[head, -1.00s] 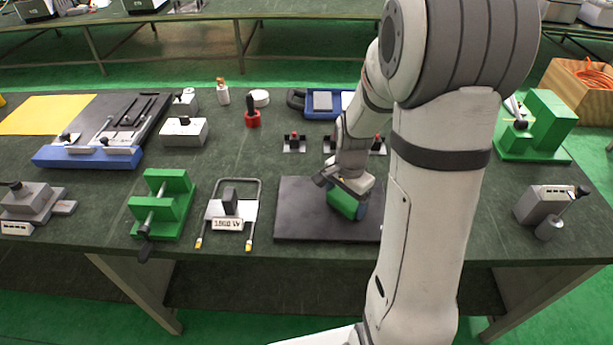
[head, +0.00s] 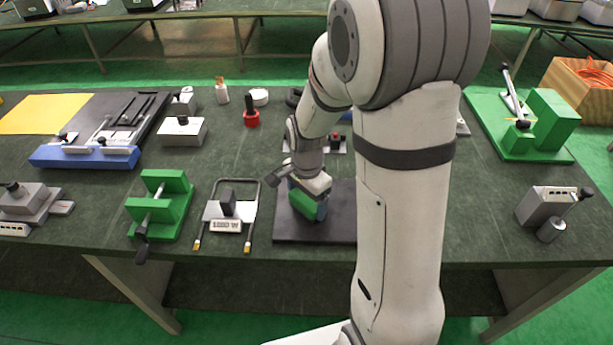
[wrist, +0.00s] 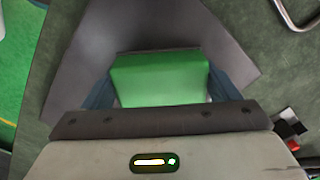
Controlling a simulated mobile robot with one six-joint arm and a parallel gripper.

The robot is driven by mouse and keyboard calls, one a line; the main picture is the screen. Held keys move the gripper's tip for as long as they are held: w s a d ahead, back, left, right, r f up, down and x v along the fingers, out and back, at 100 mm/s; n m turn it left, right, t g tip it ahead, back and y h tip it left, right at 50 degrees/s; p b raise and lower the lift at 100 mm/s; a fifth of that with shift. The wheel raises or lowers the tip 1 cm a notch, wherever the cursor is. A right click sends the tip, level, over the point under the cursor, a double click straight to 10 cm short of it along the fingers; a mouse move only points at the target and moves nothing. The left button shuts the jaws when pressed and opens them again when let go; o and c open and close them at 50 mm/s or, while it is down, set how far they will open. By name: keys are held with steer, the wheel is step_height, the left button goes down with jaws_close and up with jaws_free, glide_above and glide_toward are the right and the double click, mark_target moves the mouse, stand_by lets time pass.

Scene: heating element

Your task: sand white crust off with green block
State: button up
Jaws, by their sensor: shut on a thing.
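My gripper (head: 311,187) is shut on the green block (head: 306,205), over the dark mat. The wrist view shows the block (wrist: 160,78) between the two blue-grey fingers of my gripper (wrist: 163,92). I cannot tell whether the block touches the mat. Left of the mat lies a U-shaped metal tube (head: 257,202) with yellow tips, around a whitish plate with a dark block and a label. A bend of tube (wrist: 290,17) shows at the wrist view's top right. White crust cannot be made out clearly on the tube.
The dark mat (head: 338,228) lies at the table's front middle. A green vise (head: 160,205) stands left of the tube. A green fixture (head: 547,125) and a grey box (head: 547,205) are at right. My arm hides the table right of the mat.

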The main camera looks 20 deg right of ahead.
step_height(320, 180, up, 4)
steer(key=shift+s+p, duration=0.1)
steer(key=shift+p, duration=0.75)
steer(key=shift+r+p, duration=0.55)
steer(key=shift+r, duration=0.1)
steer(key=shift+d+r+p, duration=0.1)
steer(key=shift+r+p, duration=0.95)
steer(key=shift+r, duration=0.45)
steer(key=shift+f, duration=0.1)
